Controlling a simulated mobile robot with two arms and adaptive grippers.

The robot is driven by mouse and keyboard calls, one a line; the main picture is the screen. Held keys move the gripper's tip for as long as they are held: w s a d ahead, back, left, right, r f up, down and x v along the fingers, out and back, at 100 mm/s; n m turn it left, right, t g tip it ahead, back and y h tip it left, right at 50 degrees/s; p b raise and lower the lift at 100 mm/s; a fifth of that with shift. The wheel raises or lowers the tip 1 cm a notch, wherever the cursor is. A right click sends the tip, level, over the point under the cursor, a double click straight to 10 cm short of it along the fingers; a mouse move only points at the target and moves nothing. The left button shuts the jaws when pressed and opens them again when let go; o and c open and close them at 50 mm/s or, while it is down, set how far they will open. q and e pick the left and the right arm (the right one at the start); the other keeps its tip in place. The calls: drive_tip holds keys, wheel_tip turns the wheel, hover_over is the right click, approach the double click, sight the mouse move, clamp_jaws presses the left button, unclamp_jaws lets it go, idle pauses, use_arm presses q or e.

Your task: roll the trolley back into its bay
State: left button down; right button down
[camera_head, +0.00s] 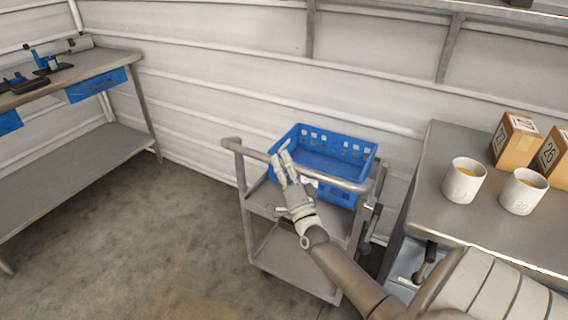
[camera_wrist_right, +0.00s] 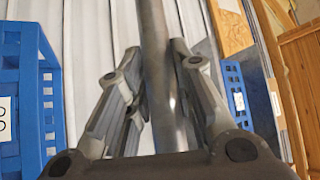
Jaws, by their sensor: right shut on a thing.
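The grey metal trolley (camera_head: 290,262) stands on the floor at the middle of the head view, close to the back wall and left of the right-hand bench. A blue crate (camera_head: 345,143) sits on its top shelf. My right gripper (camera_head: 283,160) is at the trolley's push handle (camera_head: 336,182). In the right wrist view the handle bar (camera_wrist_right: 160,60) runs between the fingers, and the gripper (camera_wrist_right: 158,95) is shut on it. The blue crate also shows at the left of that view (camera_wrist_right: 28,95). My left gripper is not in view. No marked bay can be told in these frames.
A bench (camera_head: 440,215) with two mugs (camera_head: 463,180) and numbered boxes (camera_head: 515,140) stands close on the trolley's right. Another bench (camera_head: 75,78) with blue drawers stands at the left wall. The floor (camera_head: 150,235) between is clear.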

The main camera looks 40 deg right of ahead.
drive_tip(key=shift+d, duration=0.2)
drive_tip(key=c, duration=1.5)
unclamp_jaws()
drive_tip(key=shift+o, duration=1.2)
drive_tip(key=shift+w+d+f, duration=0.1)
drive_tip(key=v, duration=1.2)
